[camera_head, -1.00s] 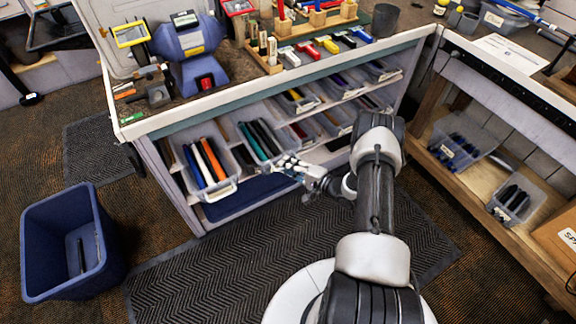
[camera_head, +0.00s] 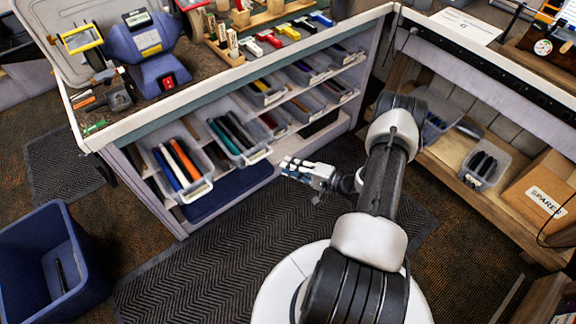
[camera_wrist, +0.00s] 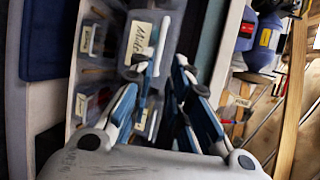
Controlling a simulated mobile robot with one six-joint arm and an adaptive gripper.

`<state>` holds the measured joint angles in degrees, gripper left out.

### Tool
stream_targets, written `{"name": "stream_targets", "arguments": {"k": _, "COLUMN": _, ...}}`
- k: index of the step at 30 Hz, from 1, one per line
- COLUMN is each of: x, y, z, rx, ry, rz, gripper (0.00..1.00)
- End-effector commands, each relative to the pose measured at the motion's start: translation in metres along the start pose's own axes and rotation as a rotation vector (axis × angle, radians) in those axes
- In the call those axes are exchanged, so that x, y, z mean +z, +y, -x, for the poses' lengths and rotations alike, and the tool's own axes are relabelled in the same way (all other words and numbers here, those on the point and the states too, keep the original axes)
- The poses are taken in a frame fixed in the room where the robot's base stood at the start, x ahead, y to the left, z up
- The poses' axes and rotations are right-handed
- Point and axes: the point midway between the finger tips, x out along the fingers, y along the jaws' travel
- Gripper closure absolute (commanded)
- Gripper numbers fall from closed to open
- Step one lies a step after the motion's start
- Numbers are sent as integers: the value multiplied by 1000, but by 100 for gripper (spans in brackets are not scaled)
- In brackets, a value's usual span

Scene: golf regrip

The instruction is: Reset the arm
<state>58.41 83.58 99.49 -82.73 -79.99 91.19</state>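My arm is bent in front of the workbench, with my gripper (camera_head: 292,168) held in the air over the dark floor mat (camera_head: 215,250). The gripper is just in front of the shelf, to the right of the bin of dark and teal grips (camera_head: 240,137). In the wrist view my gripper (camera_wrist: 170,68) shows two blue-padded fingers, apart at the tips with a gap between them. Nothing shows between the fingers. Labelled bins (camera_wrist: 138,38) appear beyond them, blurred.
A bin of orange, white and blue grips (camera_head: 181,170) sits at the shelf's left end. A blue waste tub (camera_head: 45,262) with a dark grip inside stands at left. A wooden side bench and a SPARES box (camera_head: 545,200) are at right. The mat between is clear.

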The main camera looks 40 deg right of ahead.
Motion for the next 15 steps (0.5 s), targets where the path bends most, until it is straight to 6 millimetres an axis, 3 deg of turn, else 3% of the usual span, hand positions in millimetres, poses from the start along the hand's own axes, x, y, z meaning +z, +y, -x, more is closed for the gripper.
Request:
{"name": "stream_targets", "arguments": {"k": 11, "x": -1, "y": -1, "z": -1, "rx": 2, "ry": 1, "rz": 3, "gripper": 83}}
{"name": "stream_targets", "arguments": {"k": 15, "x": -14, "y": -14, "z": -9, "rx": 56, "ry": 17, "rz": 81, "gripper": 83}}
